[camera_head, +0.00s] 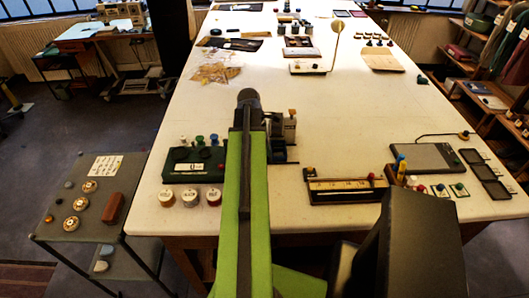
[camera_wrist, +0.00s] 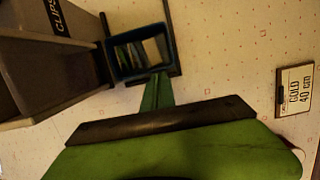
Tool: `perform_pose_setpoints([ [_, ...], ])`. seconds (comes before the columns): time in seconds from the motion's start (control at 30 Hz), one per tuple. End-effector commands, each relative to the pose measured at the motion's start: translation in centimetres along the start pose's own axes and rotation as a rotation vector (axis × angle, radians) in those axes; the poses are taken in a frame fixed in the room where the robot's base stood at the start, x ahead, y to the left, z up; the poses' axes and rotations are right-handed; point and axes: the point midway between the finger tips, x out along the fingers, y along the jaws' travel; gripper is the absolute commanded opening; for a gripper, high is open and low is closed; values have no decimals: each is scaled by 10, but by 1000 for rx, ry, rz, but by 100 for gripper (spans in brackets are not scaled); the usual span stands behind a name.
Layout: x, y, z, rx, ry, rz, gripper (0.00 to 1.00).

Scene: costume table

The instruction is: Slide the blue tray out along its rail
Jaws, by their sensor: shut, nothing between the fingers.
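The blue tray (camera_wrist: 114,61) shows in the wrist view as a small dark-blue open box with pale and greenish pieces in it. It sits beside a grey housing (camera_wrist: 40,75) marked "CLIPS". A dark strip runs along its right side; I cannot tell if this is the rail. My gripper (camera_wrist: 157,78) is shut and empty, its narrow green fingers ending at the tray's near edge. I cannot tell if they touch it. In the head view my green arm hides the gripper and most of this spot; part of the grey housing (camera_head: 284,130) shows right of it.
A card marked "GOLD 40 cm" (camera_wrist: 296,90) lies to the right in the wrist view. In the head view a green box (camera_head: 193,163) and several round tins (camera_head: 190,196) stand left of my arm. A long dark holder (camera_head: 345,189) lies to the right. The table's middle (camera_head: 340,115) is clear.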

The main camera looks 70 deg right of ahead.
Motion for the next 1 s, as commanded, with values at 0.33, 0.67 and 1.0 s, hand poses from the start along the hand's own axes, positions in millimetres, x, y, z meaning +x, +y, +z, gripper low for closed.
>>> perform_pose_setpoints([
  [0.33,20,0,79,5,0,-1,0],
  [0.67,24,0,96,1,0,0,0],
  [1.0,16,0,96,0,0,0,0],
])
